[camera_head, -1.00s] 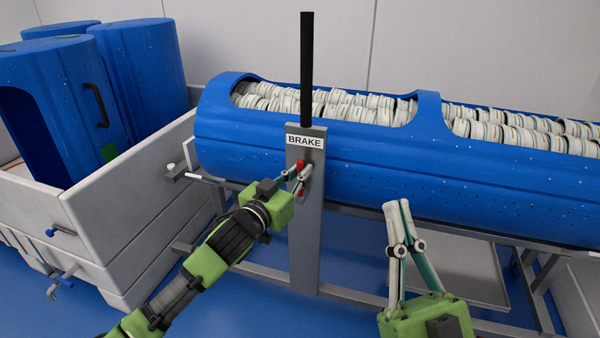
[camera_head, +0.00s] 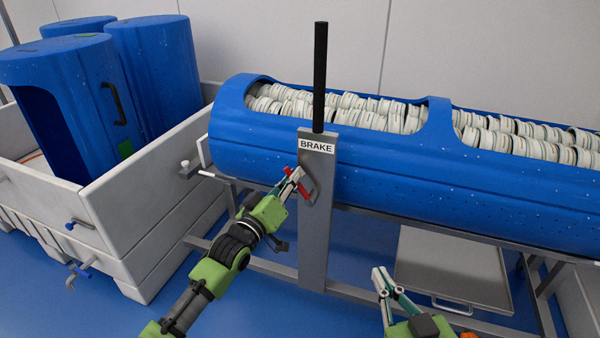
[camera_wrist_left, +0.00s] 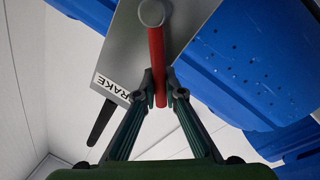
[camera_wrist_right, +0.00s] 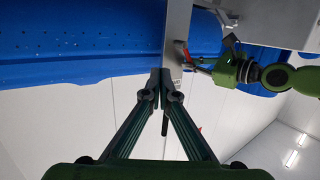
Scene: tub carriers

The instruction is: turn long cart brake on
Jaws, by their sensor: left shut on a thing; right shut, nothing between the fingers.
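The red brake lever (camera_head: 287,190) is on the grey post (camera_head: 314,235), below the white BRAKE label (camera_head: 317,146). My left gripper (camera_head: 297,178) is shut on the lever and partly covers it. In the left wrist view the lever (camera_wrist_left: 156,55) runs from a round grey pivot down between the fingertips (camera_wrist_left: 162,88). My right gripper (camera_head: 382,274) is shut and empty, low in front of the long cart and to the right of the post. In the right wrist view its fingertips (camera_wrist_right: 160,78) meet.
The long blue tub (camera_head: 390,185) with rows of white discs lies on the grey cart frame behind the post. A black upright handle (camera_head: 320,75) tops the post. A grey walled cart (camera_head: 150,185) with blue drums (camera_head: 75,100) stands at left. Blue floor shows in front.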

